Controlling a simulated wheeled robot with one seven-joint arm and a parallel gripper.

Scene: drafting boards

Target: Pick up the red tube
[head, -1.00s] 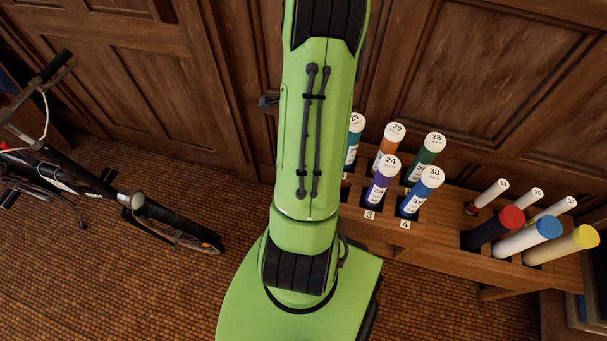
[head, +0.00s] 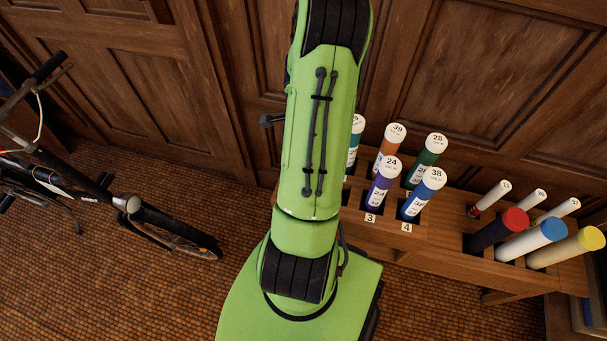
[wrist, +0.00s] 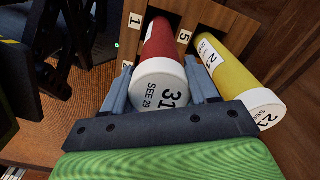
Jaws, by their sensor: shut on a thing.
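The red tube (wrist: 165,45) has a white cap marked 31 and "SEE 29". In the wrist view it lies between the two grey fingers of my gripper (wrist: 160,80), which is shut on it near the cap. Its far end runs toward the wooden rack (wrist: 212,14) by the labels 1 and 5; I cannot tell whether that end is still in its slot. In the head view my green arm hides my gripper and this red tube.
In the head view, the rack (head: 445,259) also holds purple (head: 382,186), blue (head: 419,197), orange and green tubes. Thicker tubes with coloured caps and thin tubes stand to the right. A bicycle (head: 95,190) is at the left. Wood panelling is close behind the rack.

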